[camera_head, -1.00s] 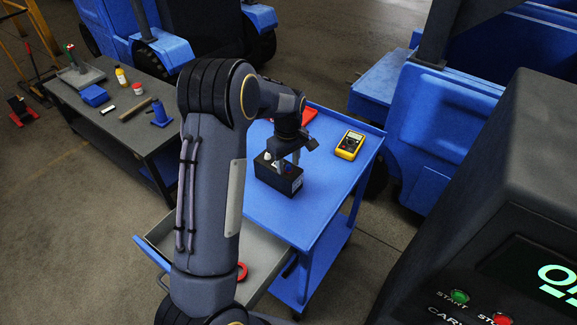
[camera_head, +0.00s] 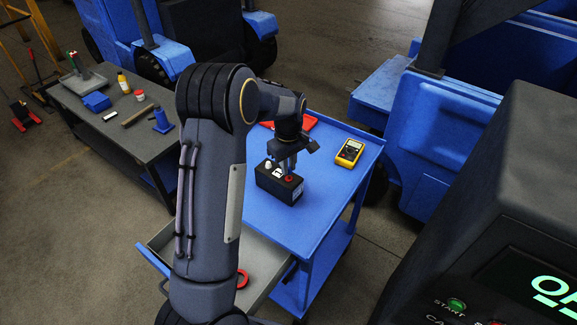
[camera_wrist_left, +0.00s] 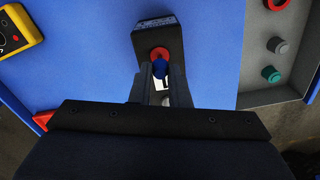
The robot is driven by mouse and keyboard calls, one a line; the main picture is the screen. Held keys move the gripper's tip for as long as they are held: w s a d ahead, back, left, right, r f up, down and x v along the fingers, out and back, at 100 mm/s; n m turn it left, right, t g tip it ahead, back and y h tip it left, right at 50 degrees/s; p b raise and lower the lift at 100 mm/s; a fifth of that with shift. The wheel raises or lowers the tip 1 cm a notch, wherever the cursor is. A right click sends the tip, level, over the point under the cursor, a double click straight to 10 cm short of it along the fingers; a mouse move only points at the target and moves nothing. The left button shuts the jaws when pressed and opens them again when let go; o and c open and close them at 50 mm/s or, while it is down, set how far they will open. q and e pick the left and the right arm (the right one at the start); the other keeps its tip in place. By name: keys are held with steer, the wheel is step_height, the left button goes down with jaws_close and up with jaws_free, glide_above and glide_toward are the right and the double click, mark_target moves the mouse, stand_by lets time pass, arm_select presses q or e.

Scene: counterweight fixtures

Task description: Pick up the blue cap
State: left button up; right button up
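Behind the cap is a red ring-like terminal (camera_wrist_left: 158,52) on a black battery-like box (camera_wrist_left: 174,43). In the head view my left gripper (camera_head: 286,165) points down just above the box (camera_head: 277,186), over its red terminal (camera_head: 288,178). The cap is too small to make out there. My right gripper is not in view.
The box stands on a blue cart (camera_head: 318,205) with a yellow multimeter (camera_head: 349,152) and a red item (camera_head: 303,122). An open grey drawer (camera_head: 258,265) holds a red ring (camera_head: 242,278). A grey bench (camera_head: 150,140) stands left.

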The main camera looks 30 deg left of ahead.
arm_select(q)
steer(key=s+d+r+p, duration=0.4)
steer(key=s+d+r, duration=0.3)
steer(key=s+r, duration=0.3)
steer(key=shift+s+d+r, duration=0.15)
steer(key=shift+s+d, duration=0.25)
steer(key=shift+s, duration=0.45)
